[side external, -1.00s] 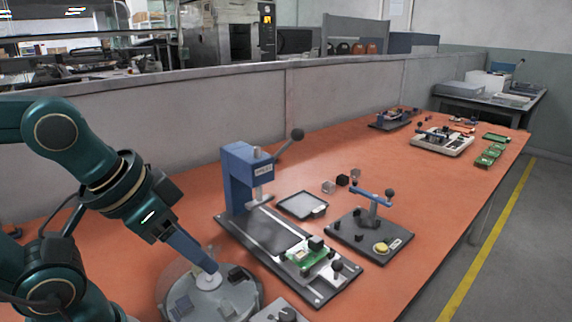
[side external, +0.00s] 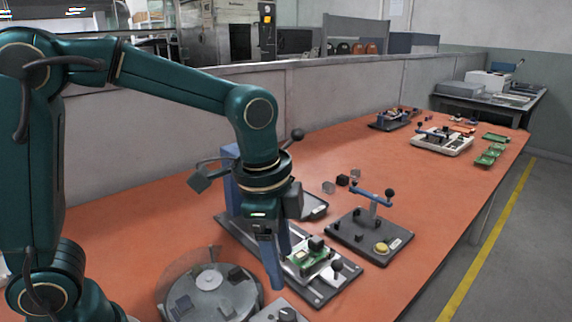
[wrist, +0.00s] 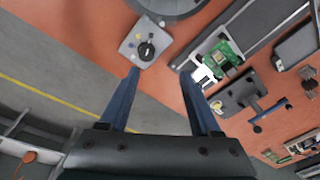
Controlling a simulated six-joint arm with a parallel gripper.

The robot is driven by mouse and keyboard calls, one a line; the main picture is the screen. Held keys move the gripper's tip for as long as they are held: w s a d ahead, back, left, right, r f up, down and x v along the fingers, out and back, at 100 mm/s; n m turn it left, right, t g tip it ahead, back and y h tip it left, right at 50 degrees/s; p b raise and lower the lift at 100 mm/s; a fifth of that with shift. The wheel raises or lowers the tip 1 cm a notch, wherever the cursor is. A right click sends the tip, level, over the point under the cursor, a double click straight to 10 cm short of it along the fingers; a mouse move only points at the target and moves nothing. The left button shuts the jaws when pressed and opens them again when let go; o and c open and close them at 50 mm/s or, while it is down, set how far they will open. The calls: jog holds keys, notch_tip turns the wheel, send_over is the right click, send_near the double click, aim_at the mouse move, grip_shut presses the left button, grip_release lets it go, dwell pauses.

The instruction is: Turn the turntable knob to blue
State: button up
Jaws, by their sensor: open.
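The turntable (side external: 168,284) is a round grey disc at the table's front left; part of its rim (wrist: 170,8) shows at the top of the wrist view. Beside it is a small light grey control box (side external: 262,317) with a dark knob (side external: 287,314), cut off by the lower picture edge. In the wrist view the knob (wrist: 147,51) sits on the box (wrist: 133,40) with small coloured marks around it; its setting is too small to tell. My gripper (side external: 280,270) is open and empty, pointing down above the table near the box. Its fingertips (wrist: 160,74) are apart from the knob.
A blue press (side external: 230,190) on a dark base with a green circuit board (side external: 312,262) stands close to my gripper. A dark plate with a blue-handled lever (side external: 372,194) is further right. The orange table (side external: 420,210) is clear along its right front.

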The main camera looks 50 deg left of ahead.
jog(key=m+g, duration=0.1)
jog(key=g, duration=0.1)
send_over(288, 313)
notch_tip(288, 313, down, 4)
jog(key=shift+w+f, duration=0.1)
jog(key=shift+f, duration=2.8)
grip_shut()
